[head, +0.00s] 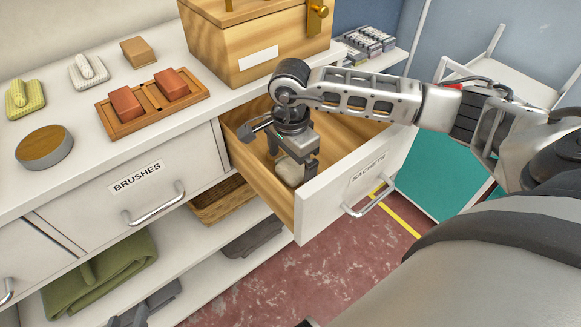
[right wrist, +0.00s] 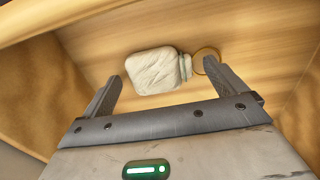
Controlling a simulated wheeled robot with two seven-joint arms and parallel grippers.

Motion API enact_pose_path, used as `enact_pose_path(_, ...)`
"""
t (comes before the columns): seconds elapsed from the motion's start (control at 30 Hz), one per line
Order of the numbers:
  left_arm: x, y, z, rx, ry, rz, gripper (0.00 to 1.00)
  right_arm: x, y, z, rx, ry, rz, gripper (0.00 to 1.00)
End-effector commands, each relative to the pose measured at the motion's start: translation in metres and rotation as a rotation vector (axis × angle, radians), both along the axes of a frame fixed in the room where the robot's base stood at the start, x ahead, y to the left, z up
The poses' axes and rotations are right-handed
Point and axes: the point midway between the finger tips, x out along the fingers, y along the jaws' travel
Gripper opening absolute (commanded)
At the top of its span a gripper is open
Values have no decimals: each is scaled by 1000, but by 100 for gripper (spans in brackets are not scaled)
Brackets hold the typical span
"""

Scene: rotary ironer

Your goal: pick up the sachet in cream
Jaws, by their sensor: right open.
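The cream sachet (right wrist: 155,71) lies on the wooden floor of the open drawer labelled SACHETS (head: 335,195). It has a gathered neck and a thin loop at its right end in the right wrist view. In the head view the sachet (head: 289,172) is partly hidden by my right gripper (head: 290,160), which reaches down into the drawer above it. In the right wrist view the open fingers of my right gripper (right wrist: 165,90) stand on either side of the sachet, with nothing held between them.
The drawer's front panel and wooden sides surround my right gripper. A wooden box (head: 255,45) stands on the counter behind the drawer. A wooden tray (head: 150,105) with two reddish blocks, brushes and a round tin (head: 44,147) sit on the counter at left. The BRUSHES drawer (head: 130,185) is shut.

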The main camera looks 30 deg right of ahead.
Motion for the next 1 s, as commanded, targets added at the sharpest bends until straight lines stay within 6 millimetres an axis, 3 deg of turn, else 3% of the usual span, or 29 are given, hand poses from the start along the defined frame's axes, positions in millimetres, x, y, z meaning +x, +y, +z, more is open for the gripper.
enact_pose_path(0.27,0,0,0,0,0,0,36,0,0,-4,0,-1,1,96)
enact_pose_path(0.4,0,0,0,0,0,0,36,0,0,-4,0,-1,1,57)
enact_pose_path(0.43,0,0,0,0,0,0,36,0,0,-4,0,-1,1,54)
enact_pose_path(0.83,0,0,0,0,1,0,36,1,0,0,0,-2,1,54)
enact_pose_path(1.0,0,0,1,0,1,0,36,1,0,24,1,-7,2,54)
